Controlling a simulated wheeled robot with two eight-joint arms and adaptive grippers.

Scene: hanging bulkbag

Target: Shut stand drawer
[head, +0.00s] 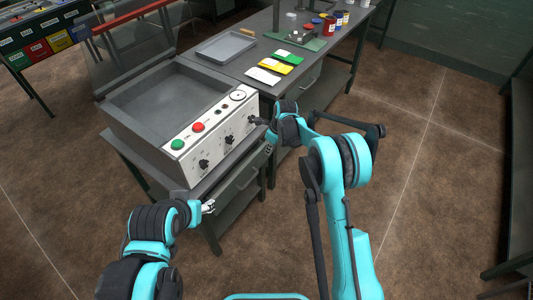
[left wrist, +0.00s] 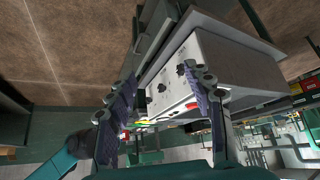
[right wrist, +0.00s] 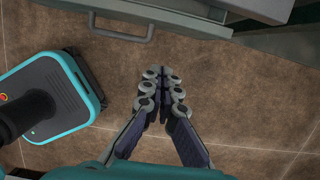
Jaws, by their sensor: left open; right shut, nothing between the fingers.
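The stand drawer (head: 236,194) is a grey front in the stand under the white control panel. How far it sticks out is hard to tell. In the right wrist view a grey front with a bar handle (right wrist: 122,34) crosses the top, beyond my fingertips. My right gripper (right wrist: 162,85) is shut and empty, apart from that handle; in the head view it (head: 257,121) is by the panel's right end. My left gripper (left wrist: 165,92) is open and empty, with the panel beyond its fingers; in the head view it (head: 210,207) is near the stand's front left corner.
A workbench (head: 262,62) adjoins behind, with a tray (head: 226,47), coloured packets and jars. The brown floor to the right is open.

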